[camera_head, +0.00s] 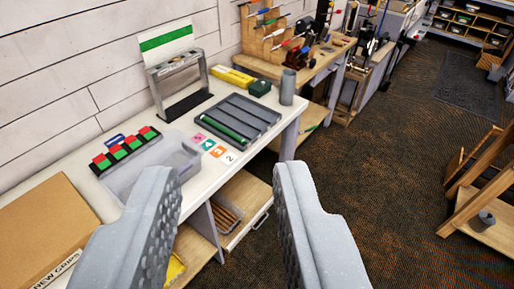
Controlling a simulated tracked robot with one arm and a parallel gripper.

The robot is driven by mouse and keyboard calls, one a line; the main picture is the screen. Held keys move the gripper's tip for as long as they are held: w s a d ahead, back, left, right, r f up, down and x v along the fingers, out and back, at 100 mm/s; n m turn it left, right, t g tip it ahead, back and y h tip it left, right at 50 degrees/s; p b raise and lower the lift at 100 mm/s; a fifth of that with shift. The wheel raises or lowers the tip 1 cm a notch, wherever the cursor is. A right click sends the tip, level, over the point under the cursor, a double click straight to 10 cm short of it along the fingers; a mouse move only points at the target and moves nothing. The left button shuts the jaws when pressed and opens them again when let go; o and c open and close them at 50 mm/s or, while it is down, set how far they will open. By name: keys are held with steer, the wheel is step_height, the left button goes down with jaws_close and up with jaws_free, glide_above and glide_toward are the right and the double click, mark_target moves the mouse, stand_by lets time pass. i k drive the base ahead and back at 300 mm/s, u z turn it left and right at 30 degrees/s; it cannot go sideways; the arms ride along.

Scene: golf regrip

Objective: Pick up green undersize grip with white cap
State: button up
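A green grip (222,130) lies in the near-left slot of a dark grey slotted tray (262,112) on the white workbench. It looks like a thin green rod; a white cap is too small to make out. My gripper (226,180) is open and empty in the foreground. Its two grey textured fingers stand wide apart, nearer the camera than the bench. The tray and grip show beyond and between the fingers, clear of both.
Numbered coloured cards (214,148) lie beside the tray. A grey bin (180,155), red and green blocks (127,147) and a cardboard box (42,225) are left. A metal stand (180,85) is behind; a grey cup (287,87) is right. An open drawer (243,205) juts out below.

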mark_target(206, 120)
steer(key=u, duration=0.25)
steer(key=k, duration=0.3)
steer(key=z, duration=0.85)
steer(key=i, duration=1.35)
steer(key=u, duration=0.6)
steer(key=i, duration=1.1)
steer(key=u, duration=1.05)
steer(key=i, duration=0.4)
steer(key=u, duration=0.25)
